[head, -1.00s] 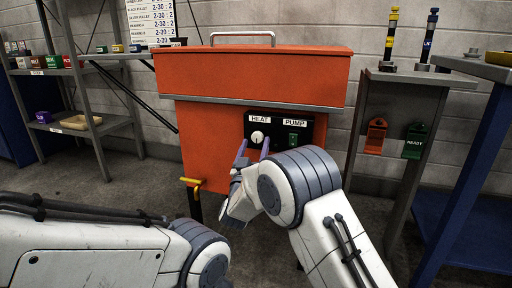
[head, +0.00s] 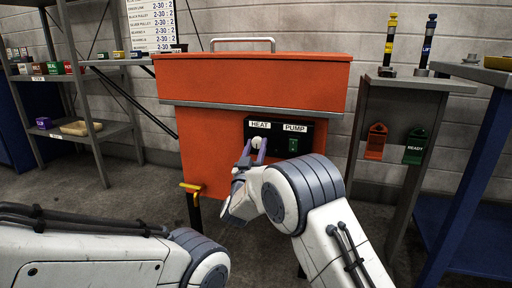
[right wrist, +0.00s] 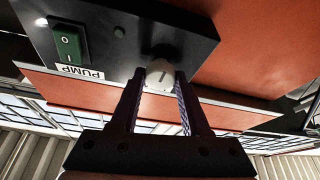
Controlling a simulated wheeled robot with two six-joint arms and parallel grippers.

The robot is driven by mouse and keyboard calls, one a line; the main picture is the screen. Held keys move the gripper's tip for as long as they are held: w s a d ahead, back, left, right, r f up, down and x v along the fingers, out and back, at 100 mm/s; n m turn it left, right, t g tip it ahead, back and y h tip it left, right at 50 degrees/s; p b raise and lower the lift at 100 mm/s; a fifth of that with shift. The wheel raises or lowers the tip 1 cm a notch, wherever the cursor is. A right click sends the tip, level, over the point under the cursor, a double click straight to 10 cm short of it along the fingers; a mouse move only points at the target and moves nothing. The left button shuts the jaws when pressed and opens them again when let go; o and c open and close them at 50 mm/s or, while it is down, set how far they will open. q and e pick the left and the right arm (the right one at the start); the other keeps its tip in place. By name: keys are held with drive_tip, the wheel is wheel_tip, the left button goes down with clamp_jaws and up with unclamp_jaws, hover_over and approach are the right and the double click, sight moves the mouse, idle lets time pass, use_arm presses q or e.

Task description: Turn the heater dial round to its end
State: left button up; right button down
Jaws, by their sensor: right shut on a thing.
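The heater dial (head: 257,143) is a round white knob under the HEAT label on the black panel (head: 272,128) of the orange machine. It also shows in the right wrist view (right wrist: 160,76), with a dark mark on its face. My right gripper (head: 255,149) is at the panel with its fingers on either side of the dial. In the right wrist view the fingers (right wrist: 161,88) are shut on the dial, which partly hides its sides. My left arm shows at the lower left of the head view, but its gripper is out of view.
A green PUMP switch (head: 293,145) sits right of the dial, close to my right gripper. A yellow-handled lever (head: 190,187) sticks out at the machine's lower left. A grey stand (head: 414,84) with orange and green holders is on the right, and shelves (head: 95,132) are on the left.

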drive_tip(key=m+h, duration=0.1)
drive_tip(key=m, duration=0.2)
drive_tip(key=m+g+h, duration=0.1)
drive_tip(key=m+h, duration=0.1)
drive_tip(key=m, duration=0.1)
drive_tip(key=shift+a, duration=0.1)
drive_tip(key=m+g+h, duration=0.1)
drive_tip(key=m, duration=0.2)
drive_tip(key=m+g+h, duration=0.1)
drive_tip(key=m, duration=0.2)
drive_tip(key=shift+a+h, duration=0.1)
drive_tip(key=shift+h, duration=0.3)
drive_tip(key=m+g, duration=0.1)
drive_tip(key=m, duration=0.2)
drive_tip(key=m+g+h+p, duration=0.1)
drive_tip(key=m, duration=0.2)
drive_tip(key=shift+w+r, duration=0.1)
drive_tip(key=shift+r, duration=0.05)
drive_tip(key=shift+m+g+p, duration=0.55)
drive_tip(key=shift+m+g, duration=0.55)
drive_tip(key=shift+m, duration=1.5)
drive_tip(key=shift+c, duration=1.9)
unclamp_jaws()
